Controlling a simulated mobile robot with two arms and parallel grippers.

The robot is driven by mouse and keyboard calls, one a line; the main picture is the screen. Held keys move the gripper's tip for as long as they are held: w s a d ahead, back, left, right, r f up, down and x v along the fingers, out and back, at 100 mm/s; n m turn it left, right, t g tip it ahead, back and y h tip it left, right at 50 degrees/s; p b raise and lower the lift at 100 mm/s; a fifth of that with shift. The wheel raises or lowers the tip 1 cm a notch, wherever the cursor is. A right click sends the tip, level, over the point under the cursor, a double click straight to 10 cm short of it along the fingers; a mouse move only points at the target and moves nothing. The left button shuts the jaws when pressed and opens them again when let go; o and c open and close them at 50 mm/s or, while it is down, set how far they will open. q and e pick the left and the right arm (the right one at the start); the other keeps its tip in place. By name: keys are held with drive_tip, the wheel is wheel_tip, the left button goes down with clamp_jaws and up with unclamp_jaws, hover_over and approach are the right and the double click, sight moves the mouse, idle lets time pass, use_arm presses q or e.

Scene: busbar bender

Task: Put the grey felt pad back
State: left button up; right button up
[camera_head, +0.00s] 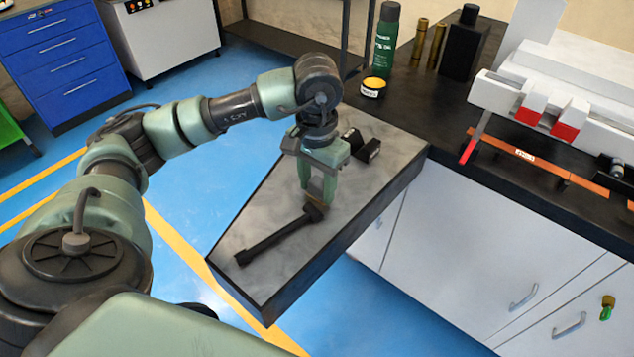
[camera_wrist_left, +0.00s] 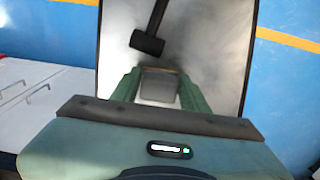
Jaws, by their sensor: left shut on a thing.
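My left gripper (camera_head: 316,198) points down over the grey-topped side shelf (camera_head: 290,262). In the left wrist view its two green fingers (camera_wrist_left: 158,84) are closed on a small grey block with a tan edge, which I take to be the grey felt pad (camera_wrist_left: 159,90). In the head view the fingers partly hide the pad (camera_head: 321,181). I cannot tell whether the pad touches the shelf top. My right gripper is in neither view.
A black mallet (camera_head: 272,239) lies on the shelf close to my left gripper. Black blocks (camera_head: 368,150) lie behind it. The dark bench holds a yellow tin (camera_head: 373,87), a green bottle (camera_head: 386,45) and the bender (camera_head: 545,110).

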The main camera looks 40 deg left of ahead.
sight(317, 184)
use_arm(q)
drive_tip(key=shift+f, duration=0.15)
drive_tip(key=o, duration=1.3)
drive_tip(key=shift+r, duration=0.6)
wheel_tip(317, 184, up, 11)
drive_tip(key=shift+b, duration=0.45)
